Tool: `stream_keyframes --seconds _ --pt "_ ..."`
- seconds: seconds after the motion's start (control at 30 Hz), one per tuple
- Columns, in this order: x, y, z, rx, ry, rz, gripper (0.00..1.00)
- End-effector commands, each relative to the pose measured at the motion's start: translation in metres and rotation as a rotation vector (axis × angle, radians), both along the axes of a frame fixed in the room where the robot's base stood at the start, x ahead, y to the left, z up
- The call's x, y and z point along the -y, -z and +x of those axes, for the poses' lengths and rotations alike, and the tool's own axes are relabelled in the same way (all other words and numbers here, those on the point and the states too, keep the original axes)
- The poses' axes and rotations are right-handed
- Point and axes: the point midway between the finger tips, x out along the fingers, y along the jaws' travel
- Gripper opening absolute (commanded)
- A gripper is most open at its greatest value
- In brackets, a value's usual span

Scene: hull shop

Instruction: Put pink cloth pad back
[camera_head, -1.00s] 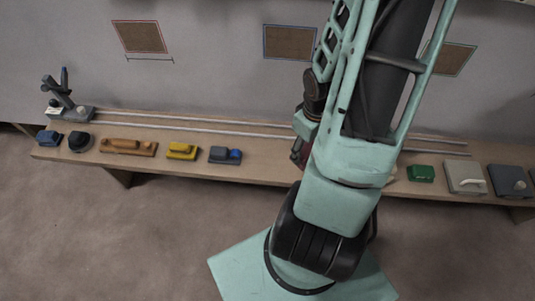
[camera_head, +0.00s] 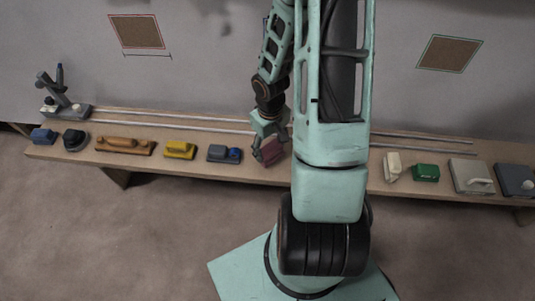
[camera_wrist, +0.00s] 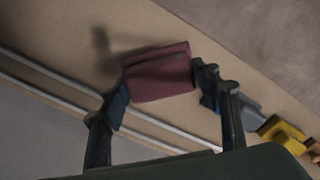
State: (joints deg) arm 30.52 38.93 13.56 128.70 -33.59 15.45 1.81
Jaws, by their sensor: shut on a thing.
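The pink cloth pad (camera_wrist: 158,72) is a dull dark-pink block. My gripper (camera_wrist: 163,88) is shut on it, with one fingertip at each end of the pad in the wrist view. In the head view the pad (camera_head: 272,151) is at the bench, just right of the grey and blue block, and my gripper (camera_head: 262,148) comes down on it from behind. A shadow lies beside the pad on the wood in the wrist view. I cannot tell whether the pad touches the bench.
On the long wooden bench (camera_head: 200,137), a grey and blue block (camera_head: 224,153) and a yellow block (camera_head: 180,150) are left of the pad. Cream (camera_head: 392,167) and green (camera_head: 425,173) blocks are right of my arm. Pale rails (camera_head: 180,127) run along the back.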

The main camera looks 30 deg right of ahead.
Motion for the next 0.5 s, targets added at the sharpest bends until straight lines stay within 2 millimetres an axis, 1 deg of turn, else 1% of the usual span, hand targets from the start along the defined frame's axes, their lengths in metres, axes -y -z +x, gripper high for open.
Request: stream_keyframes --seconds 0.13,0.3,0.37,0.5 --pt "-0.005 0.012 0.007 -0.001 -0.004 0.0 0.36" --pt "-0.004 0.038 0.007 -0.002 -0.003 0.001 0.36" --pt "-0.004 0.041 0.008 0.001 -0.002 0.0 0.36" --pt "-0.004 0.04 0.008 0.002 -0.001 -0.001 0.36"
